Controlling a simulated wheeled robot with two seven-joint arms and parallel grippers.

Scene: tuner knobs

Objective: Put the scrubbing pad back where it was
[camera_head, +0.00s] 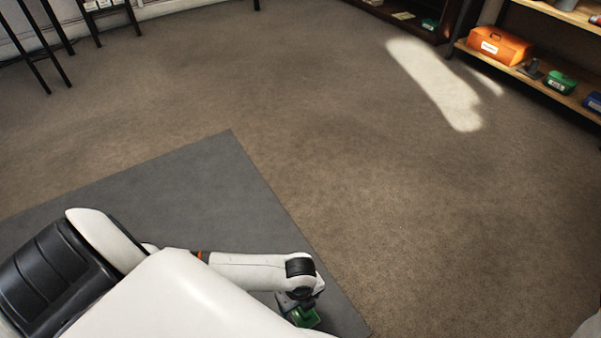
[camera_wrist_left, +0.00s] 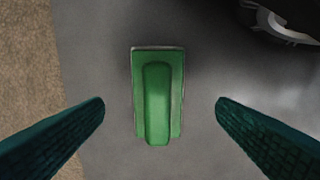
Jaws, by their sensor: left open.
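A green scrubbing pad (camera_wrist_left: 158,100) with a raised ridge along its middle lies flat on the grey mat in the left wrist view. My left gripper (camera_wrist_left: 160,108) is open above it, with one dark green finger on each side of the pad and a clear gap to both. The fingers do not touch the pad. In the head view my left arm reaches down to the mat, and green shows at its gripper end (camera_head: 302,316); I cannot tell there how much is pad and how much is finger. My right gripper is not in view.
The grey mat (camera_head: 190,185) lies on brown carpet (camera_head: 420,225), which is broadly clear. At the upper right, a wooden shelf (camera_head: 511,71) holds an orange box (camera_head: 497,45), a green item (camera_head: 560,82) and a blue item (camera_head: 593,102). Dark furniture legs stand at the upper left.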

